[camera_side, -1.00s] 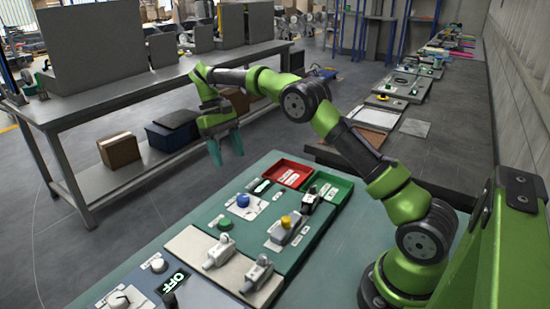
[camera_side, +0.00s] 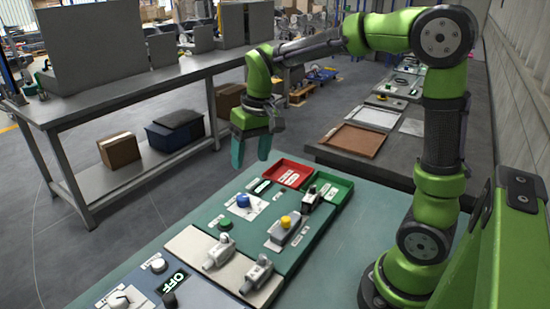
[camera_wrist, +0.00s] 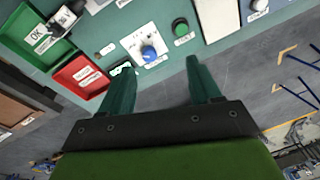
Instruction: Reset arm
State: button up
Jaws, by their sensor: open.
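My gripper (camera_side: 251,150) hangs above the far edge of the panel board with its teal fingers pointing down. It is open, with nothing between the fingers. In the wrist view my gripper (camera_wrist: 160,85) shows its two fingers spread apart, with the board beyond them. My arm is folded up, its elbow high at the upper right of the side view. The board carries a blue knob (camera_side: 243,200), a green button (camera_side: 225,223) and a yellow button (camera_side: 286,221). The blue knob also shows in the wrist view (camera_wrist: 149,52).
A red tray (camera_side: 292,162) and a green tray (camera_side: 343,186) sit at the board's far end. Grey connectors (camera_side: 219,250) stand on a pale plate nearer. A grey workbench (camera_side: 80,105) with boxes below stands at the left. The air around my gripper is clear.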

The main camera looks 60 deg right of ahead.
jog(key=s+a+r+t, duration=0.1)
jog(key=s+a+t, duration=0.1)
jog(key=s, duration=0.5)
jog(key=s+a+r+t+y, duration=0.1)
jog(key=s+a+r+t, duration=0.1)
jog(key=s, duration=0.5)
jog(key=shift+s+a+r+t, duration=0.2)
jog(key=shift+r+t, duration=0.05)
jog(key=shift+t, duration=0.55)
